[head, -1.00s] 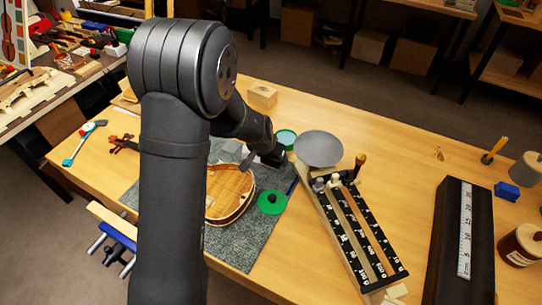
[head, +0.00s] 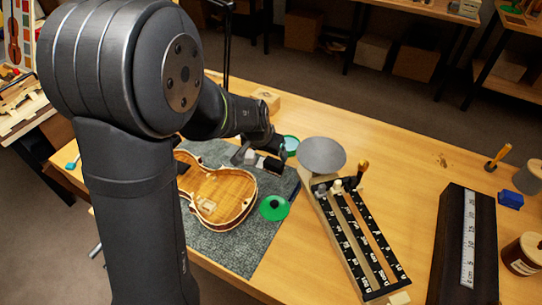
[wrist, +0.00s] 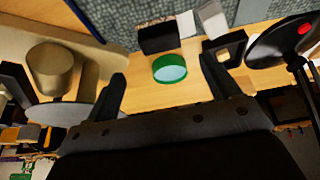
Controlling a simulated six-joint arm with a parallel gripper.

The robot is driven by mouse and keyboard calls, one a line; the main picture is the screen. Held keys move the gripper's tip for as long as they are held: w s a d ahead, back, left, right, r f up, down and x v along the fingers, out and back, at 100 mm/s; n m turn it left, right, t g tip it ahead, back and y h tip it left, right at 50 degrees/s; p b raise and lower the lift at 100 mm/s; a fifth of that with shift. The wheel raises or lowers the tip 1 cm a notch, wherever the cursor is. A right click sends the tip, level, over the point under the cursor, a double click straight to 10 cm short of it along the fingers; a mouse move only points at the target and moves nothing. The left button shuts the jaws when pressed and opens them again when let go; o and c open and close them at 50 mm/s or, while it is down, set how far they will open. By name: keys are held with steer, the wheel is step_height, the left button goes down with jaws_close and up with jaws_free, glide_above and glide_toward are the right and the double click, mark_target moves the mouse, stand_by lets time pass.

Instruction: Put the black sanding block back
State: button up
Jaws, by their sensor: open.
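The black block (wrist: 158,38), which looks like the sanding block, lies just beyond my fingertips in the wrist view. In the head view it seems to be the dark block (head: 273,166) at the mat's right edge. A green-rimmed round tin (wrist: 170,72) is close to it; the tin also shows in the head view (head: 291,144). In the head view my gripper (head: 262,143) is over the far right part of the mat, partly hidden by my wrist.
A pale block (wrist: 212,18) and a dark frame-like piece (wrist: 228,46) lie near the black block. The violin body (head: 220,190) and a green disc (head: 274,208) are on the grey mat (head: 235,250). The balance's grey pan (head: 321,154) stands close on the right.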

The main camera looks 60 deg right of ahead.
mark_target(274, 162)
steer(key=shift+v, duration=1.2)
steer(key=x, duration=1.2)
steer(key=shift+f, duration=0.2)
steer(key=shift+r, duration=1.2)
steer(key=shift+a, duration=0.1)
